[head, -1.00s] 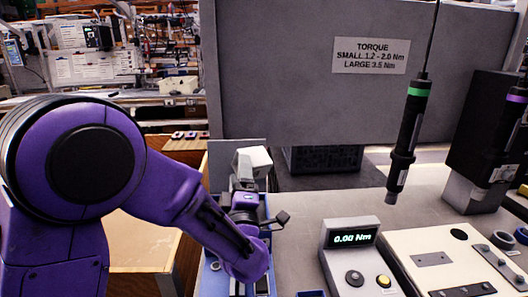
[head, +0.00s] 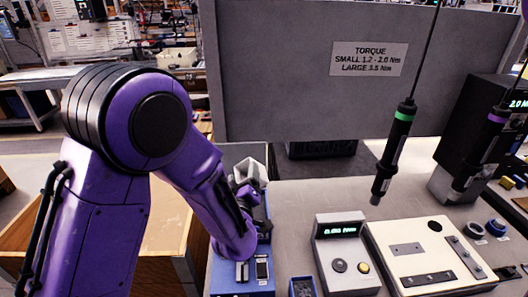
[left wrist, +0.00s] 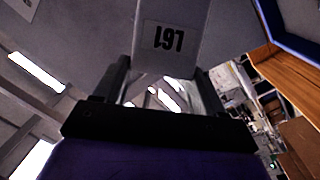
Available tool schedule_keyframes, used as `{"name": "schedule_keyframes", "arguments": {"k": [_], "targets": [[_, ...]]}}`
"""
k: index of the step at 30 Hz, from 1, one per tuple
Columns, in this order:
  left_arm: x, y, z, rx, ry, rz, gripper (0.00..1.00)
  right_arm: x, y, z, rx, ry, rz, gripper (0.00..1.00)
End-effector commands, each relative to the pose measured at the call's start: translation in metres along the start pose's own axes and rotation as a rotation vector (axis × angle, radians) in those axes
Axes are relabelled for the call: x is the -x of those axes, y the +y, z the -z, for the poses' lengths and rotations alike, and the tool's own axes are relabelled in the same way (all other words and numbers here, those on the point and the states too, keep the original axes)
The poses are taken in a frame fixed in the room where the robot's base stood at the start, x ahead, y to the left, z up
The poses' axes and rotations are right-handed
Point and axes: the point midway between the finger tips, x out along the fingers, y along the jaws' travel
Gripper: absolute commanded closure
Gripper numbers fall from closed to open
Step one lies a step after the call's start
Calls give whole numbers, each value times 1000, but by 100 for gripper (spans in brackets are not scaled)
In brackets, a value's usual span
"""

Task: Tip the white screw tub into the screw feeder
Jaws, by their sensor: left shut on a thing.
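The white screw tub (head: 249,172) is in my left gripper (head: 247,191), tilted, above the far part of a blue unit that looks like the screw feeder (head: 226,274). My forearm hides much of that unit, and I cannot tell whether the tub touches it. In the left wrist view the tub's light wall (left wrist: 170,22) with a numbered label stands between the two dark fingers (left wrist: 155,85). The tub's inside and any screws falling from it cannot be made out. My right gripper is not in view.
A torque display box (head: 343,254) and a cream fixture plate (head: 415,260) stand to the right. A small blue bin (head: 303,288) is at the front edge. A green-ringed screwdriver (head: 393,155) hangs over the bench. A grey panel (head: 300,80) stands behind.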

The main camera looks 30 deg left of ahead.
Motion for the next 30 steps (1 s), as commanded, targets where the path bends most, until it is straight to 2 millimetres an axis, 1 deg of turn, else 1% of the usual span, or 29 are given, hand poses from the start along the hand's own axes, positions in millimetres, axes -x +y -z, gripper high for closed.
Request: {"name": "schedule_keyframes", "arguments": {"k": [1,19,20,21,24,30], "targets": [[0,6,7,-26,-14,11,87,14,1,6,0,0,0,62],[-1,11,13,-362,-203,149,87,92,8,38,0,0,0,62],[-1,12,15,-418,-234,173,87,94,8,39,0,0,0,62],[-2,10,12,-482,-269,200,87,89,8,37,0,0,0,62],[-1,9,12,-587,-329,243,87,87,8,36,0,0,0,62],[0,9,11,-619,-349,256,87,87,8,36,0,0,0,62]]}}
